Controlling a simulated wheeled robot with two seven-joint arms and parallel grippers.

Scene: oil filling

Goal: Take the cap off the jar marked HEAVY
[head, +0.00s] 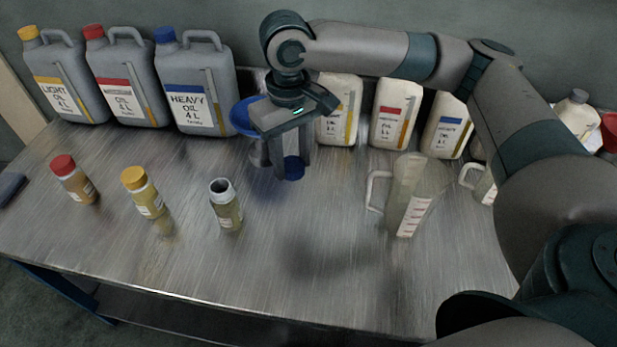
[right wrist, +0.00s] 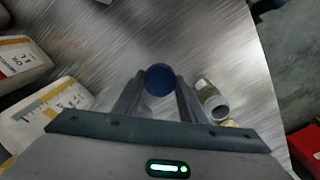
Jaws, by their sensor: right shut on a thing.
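The open jar (head: 226,208) stands upright on the metal table, its dark mouth uncovered; I cannot read its label. It also shows in the right wrist view (right wrist: 212,100), to the right of my gripper. The blue cap (head: 293,168) is between the fingers of my right gripper (head: 291,172), which is shut on it, above the table and to the right of the jar. In the right wrist view the cap (right wrist: 160,79) sits between the fingertips, apart from the jar. My left gripper is not in view.
A yellow-capped jar (head: 142,192) and a red-capped jar (head: 74,179) stand left. Grey canisters, including HEAVY OIL (head: 197,95), and white bottles (head: 394,112) line the back. A blue funnel (head: 243,115) is behind my gripper. A clear measuring jug (head: 410,195) stands right. The front middle is clear.

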